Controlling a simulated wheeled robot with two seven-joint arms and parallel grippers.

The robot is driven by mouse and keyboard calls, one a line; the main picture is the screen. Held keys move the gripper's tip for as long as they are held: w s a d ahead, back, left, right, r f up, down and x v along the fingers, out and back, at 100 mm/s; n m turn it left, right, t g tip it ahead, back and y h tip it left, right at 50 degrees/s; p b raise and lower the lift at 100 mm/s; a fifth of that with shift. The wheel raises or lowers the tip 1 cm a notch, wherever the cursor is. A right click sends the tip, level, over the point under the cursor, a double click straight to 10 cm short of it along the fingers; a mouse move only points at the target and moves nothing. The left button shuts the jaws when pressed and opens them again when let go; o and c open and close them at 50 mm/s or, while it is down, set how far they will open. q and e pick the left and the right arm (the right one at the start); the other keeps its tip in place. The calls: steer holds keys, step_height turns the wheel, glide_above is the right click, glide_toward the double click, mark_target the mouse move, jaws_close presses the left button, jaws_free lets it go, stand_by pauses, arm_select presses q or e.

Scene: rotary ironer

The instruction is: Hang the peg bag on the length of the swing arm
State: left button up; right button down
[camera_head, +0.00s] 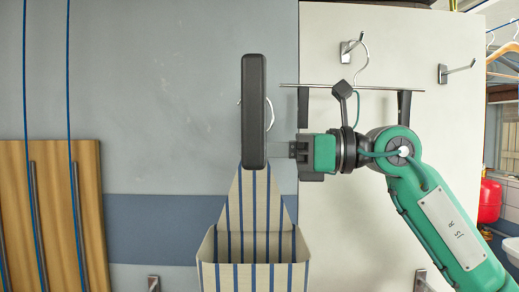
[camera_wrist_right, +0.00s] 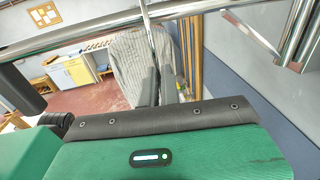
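The peg bag (camera_head: 252,245), cream with blue stripes and an open pocket, hangs upright at lower centre in the head view. Striped cloth (camera_wrist_right: 122,65) shows behind my fingers in the wrist view. The swing arm is a chrome tube (camera_wrist_right: 85,47) running out from the wall side. Its dark upright end piece (camera_head: 254,110) faces the head camera. A pale wire hook (camera_head: 270,112) curves out either side behind that piece. My right gripper (camera_wrist_right: 156,85) is shut on the hook's stem, just below the tube. Whether the hook rests on the tube cannot be told. My left gripper is out of view.
Metal wall hooks (camera_head: 457,72) stick out at the right. A thin shelf edge (camera_head: 350,87) lies behind my right wrist. A wooden board (camera_head: 55,215) with blue cords stands at the left. Grey wall beside the bag is mostly clear.

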steer(key=shift+f, duration=0.25)
steer(key=c, duration=2.1)
jaws_free()
steer(key=o, duration=0.6)
steer(key=shift+c, duration=0.2)
steer(key=shift+d+f+b, duration=0.1)
steer(key=shift+d+b, duration=0.2)
steer(key=shift+b, duration=0.05)
steer(key=s+d+b, duration=0.1)
steer(key=d+b, duration=0.3)
steer(key=d, duration=0.9)
steer(key=shift+s+d, duration=0.15)
steer(key=shift+s, duration=0.25)
